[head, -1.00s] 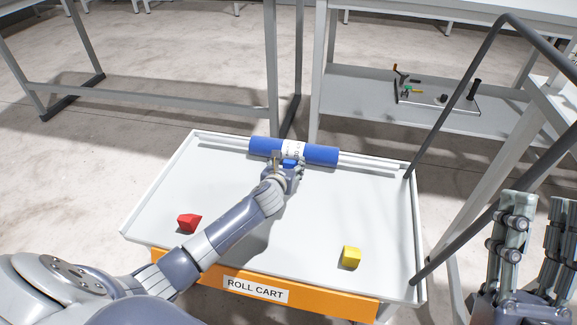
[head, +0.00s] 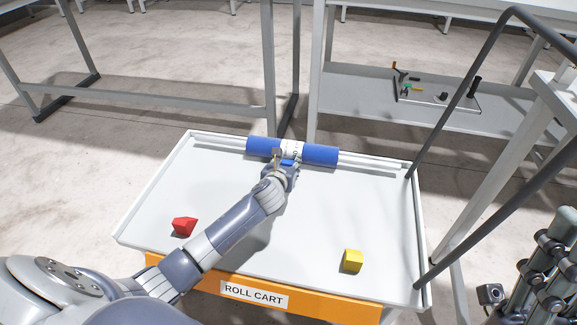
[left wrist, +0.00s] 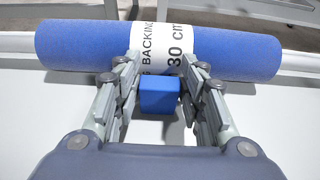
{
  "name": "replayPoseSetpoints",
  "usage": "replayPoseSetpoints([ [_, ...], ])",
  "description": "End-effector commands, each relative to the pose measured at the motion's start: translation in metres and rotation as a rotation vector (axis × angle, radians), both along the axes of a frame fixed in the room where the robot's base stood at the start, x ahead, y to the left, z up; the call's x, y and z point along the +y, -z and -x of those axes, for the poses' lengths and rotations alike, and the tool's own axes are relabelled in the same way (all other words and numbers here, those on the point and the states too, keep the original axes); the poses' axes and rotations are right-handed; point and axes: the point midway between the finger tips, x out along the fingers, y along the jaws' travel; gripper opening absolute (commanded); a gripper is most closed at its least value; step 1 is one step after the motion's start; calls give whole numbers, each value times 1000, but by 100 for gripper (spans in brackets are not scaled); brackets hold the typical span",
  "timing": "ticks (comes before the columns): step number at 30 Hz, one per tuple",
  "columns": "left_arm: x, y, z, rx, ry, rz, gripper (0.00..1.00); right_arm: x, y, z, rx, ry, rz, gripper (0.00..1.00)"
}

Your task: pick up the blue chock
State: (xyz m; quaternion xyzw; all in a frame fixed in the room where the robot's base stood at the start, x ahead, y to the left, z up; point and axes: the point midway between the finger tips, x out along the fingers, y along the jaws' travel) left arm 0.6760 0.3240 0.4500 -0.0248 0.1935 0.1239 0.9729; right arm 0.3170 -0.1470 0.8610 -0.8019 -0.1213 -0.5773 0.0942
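The blue chock (left wrist: 159,96) sits on the cart tray in front of the blue roll, between the two fingers of my left gripper (left wrist: 160,62) in the left wrist view. A gap shows between the chock and the fingers on each side, so the gripper is open around it. In the head view my left gripper (head: 286,166) reaches down to the roll and mostly hides the chock. My right gripper (head: 548,265) is at the right edge, partly cut off; its finger opening cannot be made out.
The blue roll (head: 321,154) with a white label lies along the back of the roll cart tray (head: 300,225), close behind the chock. A red chock (head: 184,227) is front left, a yellow one (head: 352,260) front right. A grey rail (head: 455,110) rises at the cart's right.

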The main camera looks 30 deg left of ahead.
Motion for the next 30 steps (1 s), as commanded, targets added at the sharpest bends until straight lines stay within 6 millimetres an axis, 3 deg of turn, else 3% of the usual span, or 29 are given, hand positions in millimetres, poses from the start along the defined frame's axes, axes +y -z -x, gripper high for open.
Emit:
replayPoseSetpoints([
  [1,0,0,0,0,0,0,18,0,0,0,0,0,0,40],
  [3,0,0,0,0,0,0,8,0,0,0,1,0,0,40],
  [17,0,-1,0,0,0,0,8,1,0,-5,21,1,7,40],
  [30,5,-9,1,0,-1,-1,8,12,19,-54,284,15,89,40],
])
